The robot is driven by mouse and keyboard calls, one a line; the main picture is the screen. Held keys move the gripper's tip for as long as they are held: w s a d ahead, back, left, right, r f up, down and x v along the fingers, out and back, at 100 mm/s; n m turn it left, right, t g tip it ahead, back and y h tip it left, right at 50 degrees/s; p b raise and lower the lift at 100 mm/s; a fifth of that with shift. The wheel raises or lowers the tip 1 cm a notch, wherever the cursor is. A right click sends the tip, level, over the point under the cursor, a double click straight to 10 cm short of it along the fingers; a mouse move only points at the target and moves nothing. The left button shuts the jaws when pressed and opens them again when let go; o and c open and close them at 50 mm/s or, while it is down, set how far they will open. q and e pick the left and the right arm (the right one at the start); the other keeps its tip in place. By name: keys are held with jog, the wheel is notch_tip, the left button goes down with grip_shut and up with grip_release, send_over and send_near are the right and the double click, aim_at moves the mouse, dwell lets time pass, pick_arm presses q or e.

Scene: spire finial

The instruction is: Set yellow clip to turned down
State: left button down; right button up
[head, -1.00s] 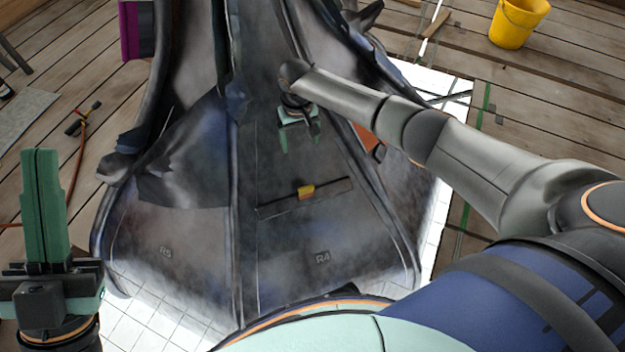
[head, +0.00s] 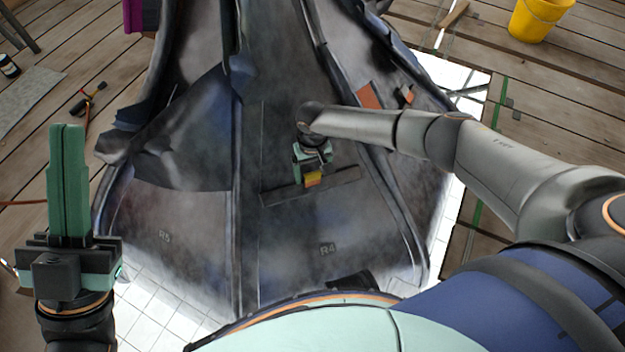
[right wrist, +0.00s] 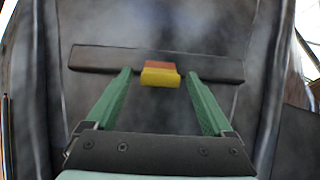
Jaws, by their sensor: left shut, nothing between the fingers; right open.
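The yellow clip (head: 312,179) sits on a dark horizontal bar (head: 345,188) fixed to the spire panel marked R4. In the right wrist view the clip (right wrist: 160,75) shows a yellow lower part with an orange-red strip along its top. My right gripper (right wrist: 160,92) is open, its green fingers on either side of the clip, with gaps between them and it. In the head view the right gripper (head: 312,172) is just above the clip and partly covers it. My left gripper (head: 66,130) is shut and empty, pointing up at the left, away from the spire.
The grey spire (head: 190,240) has raised ribs between its panels. A yellow bucket (head: 540,18) stands on the plank floor at top right. A tool with a cord (head: 88,100) lies at left.

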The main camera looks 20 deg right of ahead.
notch_tip(320, 180, down, 2)
jog(key=shift+b, duration=0.3)
pick_arm(q)
jog(key=shift+d+f+m, duration=0.2)
jog(key=shift+f+m, duration=0.2)
jog(key=shift+f, duration=0.3)
